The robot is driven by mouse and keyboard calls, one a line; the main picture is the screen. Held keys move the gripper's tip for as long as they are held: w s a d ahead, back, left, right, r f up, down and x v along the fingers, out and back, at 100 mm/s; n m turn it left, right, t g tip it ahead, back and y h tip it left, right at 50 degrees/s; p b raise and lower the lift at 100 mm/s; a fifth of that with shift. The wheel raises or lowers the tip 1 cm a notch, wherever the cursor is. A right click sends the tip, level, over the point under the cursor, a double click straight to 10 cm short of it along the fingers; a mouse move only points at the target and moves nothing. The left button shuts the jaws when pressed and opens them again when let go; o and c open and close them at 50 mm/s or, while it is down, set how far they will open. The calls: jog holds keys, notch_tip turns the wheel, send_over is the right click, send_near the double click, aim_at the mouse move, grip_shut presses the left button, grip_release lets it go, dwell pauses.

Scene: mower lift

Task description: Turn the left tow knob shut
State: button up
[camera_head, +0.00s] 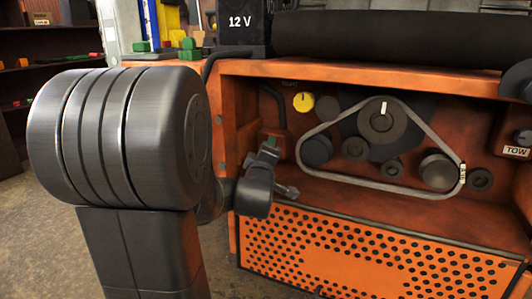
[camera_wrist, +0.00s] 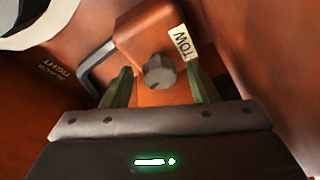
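The left tow knob (camera_wrist: 160,72) is a small grey lobed knob on an orange block, beside a white TOW label (camera_wrist: 181,42) in the wrist view. My gripper (camera_wrist: 159,80) is open, with one green finger on each side of the knob. Gaps show between the fingers and the knob, so I see no grip on it. In the head view my gripper (camera_head: 268,143) is at the left end of the orange bay, and this knob is hidden there behind my arm.
A second TOW-labelled knob (camera_head: 523,137) is at the right. A belt (camera_head: 330,123) runs round pulleys, with a yellow knob (camera_head: 303,102) above. A dark bent rod (camera_wrist: 93,72) lies left of the block in the wrist view. A perforated orange panel (camera_head: 350,255) is below.

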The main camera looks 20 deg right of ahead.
jog(key=o, duration=0.6)
jog(key=r+p, duration=0.1)
jog(key=r, duration=0.1)
jog(key=r+p, duration=0.1)
jog(key=r, duration=0.2)
jog(key=r+p, duration=0.2)
jog(key=r, duration=0.1)
jog(key=shift+w+r, duration=0.2)
jog(key=shift+w, duration=0.05)
jog(key=shift+s+a+r, duration=0.1)
jog(key=shift+s+r, duration=0.1)
jog(key=shift+r, duration=0.55)
jog(key=c, duration=0.6)
jog(key=shift+s+r+p, duration=0.1)
jog(key=shift+r+p, duration=0.1)
jog(key=shift+p, duration=0.1)
